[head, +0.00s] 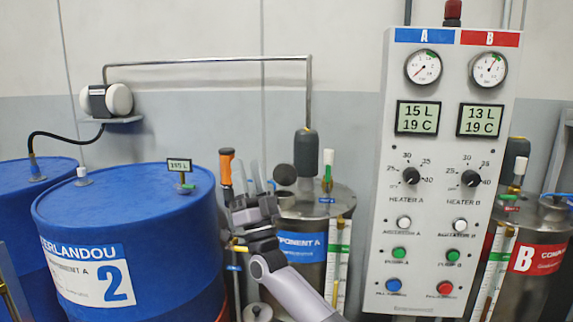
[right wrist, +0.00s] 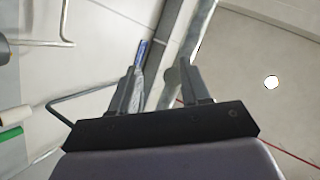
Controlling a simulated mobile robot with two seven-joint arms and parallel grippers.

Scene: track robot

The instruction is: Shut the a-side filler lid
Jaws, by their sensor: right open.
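The A-side tank (head: 330,203) is a steel drum with a blue "COMPONENT A" label, left of the control panel in the head view. A dark round disc (head: 284,177), which looks like the filler lid standing raised, shows above a short filler neck (head: 285,201) on the tank top. My right gripper (head: 256,178) is open with its fingers pointing up, just left of the disc. I cannot tell whether it touches the disc. In the right wrist view the gripper (right wrist: 163,85) shows spread fingers and no lid between them. My left gripper is not in view.
The control panel (head: 446,230) stands close on the right. A blue drum (head: 130,220) stands on the left. An orange-handled fitting (head: 227,167) is just left of my right gripper. A dark cylinder on the pipe (head: 306,152) and a green-banded valve (head: 327,172) rise from the tank top.

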